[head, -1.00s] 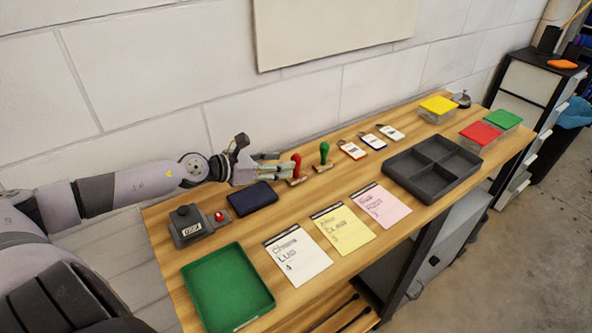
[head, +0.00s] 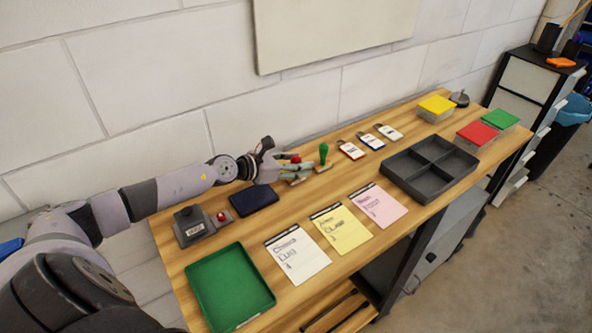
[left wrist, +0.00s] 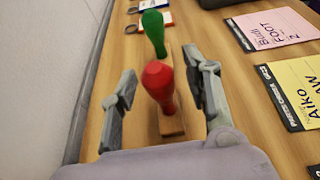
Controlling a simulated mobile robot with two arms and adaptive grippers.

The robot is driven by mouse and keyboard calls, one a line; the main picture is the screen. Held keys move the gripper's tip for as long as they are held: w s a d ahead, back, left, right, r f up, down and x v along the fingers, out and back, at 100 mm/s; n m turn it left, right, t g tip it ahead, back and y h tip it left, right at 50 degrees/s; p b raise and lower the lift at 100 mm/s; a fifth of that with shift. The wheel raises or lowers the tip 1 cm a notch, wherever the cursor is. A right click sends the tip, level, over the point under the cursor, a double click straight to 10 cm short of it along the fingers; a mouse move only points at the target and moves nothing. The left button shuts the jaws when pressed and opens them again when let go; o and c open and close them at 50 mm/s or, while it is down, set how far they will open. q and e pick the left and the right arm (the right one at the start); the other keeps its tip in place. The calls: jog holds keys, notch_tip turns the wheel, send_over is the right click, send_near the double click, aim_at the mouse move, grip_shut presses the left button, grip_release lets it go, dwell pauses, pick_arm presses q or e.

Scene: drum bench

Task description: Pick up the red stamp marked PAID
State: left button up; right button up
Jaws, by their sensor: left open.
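The red stamp (left wrist: 160,85) stands upright on its wooden base in the left wrist view. In the head view only its red knob (head: 296,158) shows clearly, with the fingers hiding most of the rest. My left gripper (left wrist: 160,92) is open, with one finger on each side of the red handle. I cannot tell whether either finger touches it. In the head view my left gripper (head: 290,171) reaches in from the left, low over the bench. A green-handled stamp (head: 323,157) stands just beyond the red one. No PAID marking is readable. My right gripper is not in view.
A dark blue pad (head: 254,197) lies left of the stamps. Several tags (head: 351,150) lie to the right. Cards (head: 297,255), a green tray (head: 230,288) and a divided dark tray (head: 430,168) are nearer the front. The wall (head: 150,100) runs close behind.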

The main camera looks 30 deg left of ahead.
pick_arm(q)
jog(key=shift+c, duration=0.4)
grip_shut()
jog(key=shift+r, duration=0.1)
